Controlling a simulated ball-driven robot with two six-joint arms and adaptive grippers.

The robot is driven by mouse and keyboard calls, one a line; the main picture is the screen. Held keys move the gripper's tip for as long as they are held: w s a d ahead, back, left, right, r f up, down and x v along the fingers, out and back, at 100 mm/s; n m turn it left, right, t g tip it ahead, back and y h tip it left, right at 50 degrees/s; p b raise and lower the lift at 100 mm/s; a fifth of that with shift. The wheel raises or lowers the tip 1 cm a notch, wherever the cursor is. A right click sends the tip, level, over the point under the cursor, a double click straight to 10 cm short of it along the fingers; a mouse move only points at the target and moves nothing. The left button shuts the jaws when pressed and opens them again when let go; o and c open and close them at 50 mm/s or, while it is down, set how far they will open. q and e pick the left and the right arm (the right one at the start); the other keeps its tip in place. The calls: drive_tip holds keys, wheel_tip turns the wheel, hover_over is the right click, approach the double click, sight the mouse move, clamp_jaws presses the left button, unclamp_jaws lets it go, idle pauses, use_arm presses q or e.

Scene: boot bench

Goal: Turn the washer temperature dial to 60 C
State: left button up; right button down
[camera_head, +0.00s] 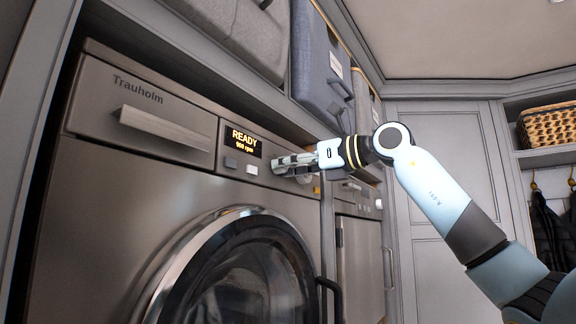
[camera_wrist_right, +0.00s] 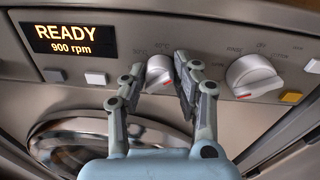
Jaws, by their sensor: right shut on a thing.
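The washer (camera_head: 190,185) is a steel front-loader with a display (camera_head: 243,139) reading READY and 900 rpm. In the right wrist view, a small silver dial (camera_wrist_right: 159,74) with a red mark sits on the panel right of the display. My right gripper (camera_head: 284,165) reaches the panel from the right and hides most of this dial in the head view. In the wrist view my right gripper (camera_wrist_right: 160,66) has one finger on each side of the dial, shut on it. My left gripper is not in view.
A larger silver knob (camera_wrist_right: 254,75) sits right of the gripped dial, beside a yellow button (camera_wrist_right: 291,97). Light buttons (camera_wrist_right: 96,78) lie under the display. The round door (camera_head: 235,270) is below. Fabric bins (camera_head: 322,70) stand on the shelf above.

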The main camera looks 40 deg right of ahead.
drive_tip(key=shift+f, duration=0.15)
drive_tip(key=c, duration=1)
unclamp_jaws()
drive_tip(key=v, duration=0.7)
drive_tip(key=shift+s+d, duration=0.1)
drive_tip(key=shift+s, duration=0.15)
